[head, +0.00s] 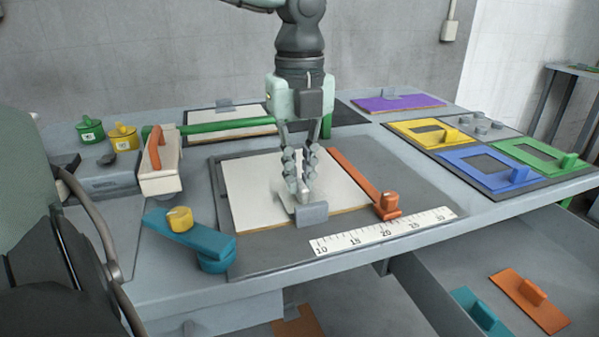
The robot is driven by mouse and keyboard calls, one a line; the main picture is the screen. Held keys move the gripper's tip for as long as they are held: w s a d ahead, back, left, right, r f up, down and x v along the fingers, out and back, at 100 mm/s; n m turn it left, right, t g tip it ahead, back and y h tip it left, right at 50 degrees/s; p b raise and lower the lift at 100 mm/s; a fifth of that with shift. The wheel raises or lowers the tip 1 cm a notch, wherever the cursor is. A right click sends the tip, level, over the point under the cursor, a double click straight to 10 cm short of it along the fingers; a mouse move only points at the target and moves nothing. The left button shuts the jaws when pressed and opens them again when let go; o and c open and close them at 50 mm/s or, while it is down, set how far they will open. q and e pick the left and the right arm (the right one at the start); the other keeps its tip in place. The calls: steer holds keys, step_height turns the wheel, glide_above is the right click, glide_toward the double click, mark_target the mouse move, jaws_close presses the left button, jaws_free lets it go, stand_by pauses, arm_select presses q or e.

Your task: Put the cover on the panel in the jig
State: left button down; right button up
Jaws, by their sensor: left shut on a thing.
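A cream panel (250,200) with a wooden edge lies flat on the grey jig plate (270,262) in the middle of the table. A grey block (312,214) stands at its front edge. My left gripper (304,190) points down over the panel and is shut on what looks like this grey block; the fingertips partly hide the contact. Covers with window openings lie at the right: yellow (411,134), blue (475,181) and green (536,165). I cannot tell which piece is the task's cover. My right gripper is not in view.
An orange bar (354,171) borders the panel's right side. A ruler (382,231) lies in front. A teal clamp arm (190,235) with a yellow knob stands front left. Behind are a green bar (225,126) and purple panel (396,103). An open drawer holds an orange plate (530,300).

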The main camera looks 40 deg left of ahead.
mark_target(299, 180)
arm_select(q)
steer(key=shift+f, duration=0.1)
steer(key=c, duration=2)
jaws_free()
steer(key=o, duration=0.4)
steer(key=shift+r, duration=0.2)
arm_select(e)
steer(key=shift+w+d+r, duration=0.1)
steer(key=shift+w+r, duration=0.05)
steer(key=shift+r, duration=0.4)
arm_select(q)
steer(key=shift+r, duration=0.4)
step_height(299, 180, up, 11)
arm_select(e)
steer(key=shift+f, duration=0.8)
